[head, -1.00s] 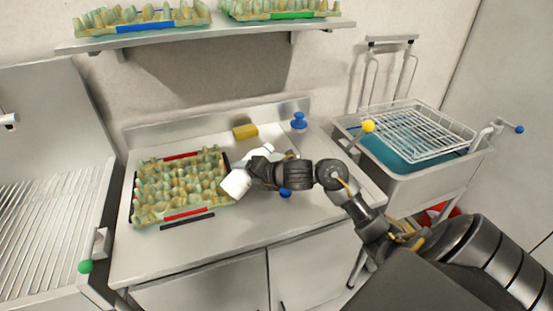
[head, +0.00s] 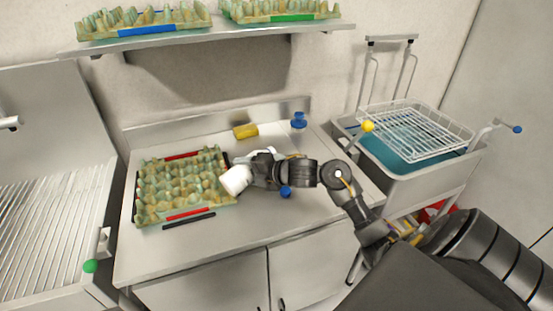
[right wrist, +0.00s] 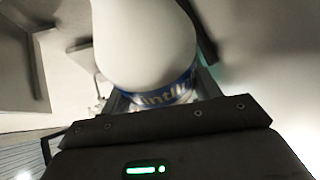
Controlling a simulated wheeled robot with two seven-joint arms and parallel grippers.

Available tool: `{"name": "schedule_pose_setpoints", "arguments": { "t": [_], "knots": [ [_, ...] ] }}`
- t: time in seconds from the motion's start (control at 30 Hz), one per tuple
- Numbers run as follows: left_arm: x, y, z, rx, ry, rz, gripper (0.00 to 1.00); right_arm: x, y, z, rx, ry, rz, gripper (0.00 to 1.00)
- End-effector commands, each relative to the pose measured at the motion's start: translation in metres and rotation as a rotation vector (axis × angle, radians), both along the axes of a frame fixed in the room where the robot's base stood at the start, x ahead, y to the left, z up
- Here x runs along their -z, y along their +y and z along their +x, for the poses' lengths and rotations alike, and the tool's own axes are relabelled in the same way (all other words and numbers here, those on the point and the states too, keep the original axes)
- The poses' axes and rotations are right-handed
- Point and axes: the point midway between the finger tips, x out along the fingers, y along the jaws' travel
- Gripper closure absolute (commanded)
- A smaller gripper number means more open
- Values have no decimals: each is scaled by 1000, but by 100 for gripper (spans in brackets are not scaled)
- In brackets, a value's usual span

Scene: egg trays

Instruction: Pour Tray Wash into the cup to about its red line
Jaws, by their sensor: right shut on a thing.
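A white bottle (head: 236,180) is in my right gripper (head: 258,172), held above the counter beside the right edge of the egg tray; it looks tilted. In the right wrist view the white bottle (right wrist: 145,40) sits between the fingers, with a blue printed label (right wrist: 165,93) that I can read only in part. I cannot confirm its name. The right gripper is shut on this bottle. I cannot make out a cup or a red line; the gripper and bottle hide part of the counter. My left gripper is not in view.
An egg tray (head: 187,217) fills the counter's left side. A yellow sponge (head: 245,131) and a blue object (head: 299,120) stand at the back. A small blue object (head: 285,192) is by my wrist. A wire basket (head: 425,132) sits over a blue-filled sink at right.

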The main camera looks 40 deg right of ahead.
Motion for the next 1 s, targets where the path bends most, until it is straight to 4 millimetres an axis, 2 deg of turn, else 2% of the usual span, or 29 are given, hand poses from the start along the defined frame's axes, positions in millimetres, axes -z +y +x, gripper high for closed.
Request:
{"name": "schedule_pose_setpoints", "arguments": {
  "t": [0.47,1.0],
  "knots": [
    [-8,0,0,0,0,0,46,-10,-3,1,0,0,68,82],
    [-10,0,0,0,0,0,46,-12,6,-3,1,2,92,82]
  ]
}}
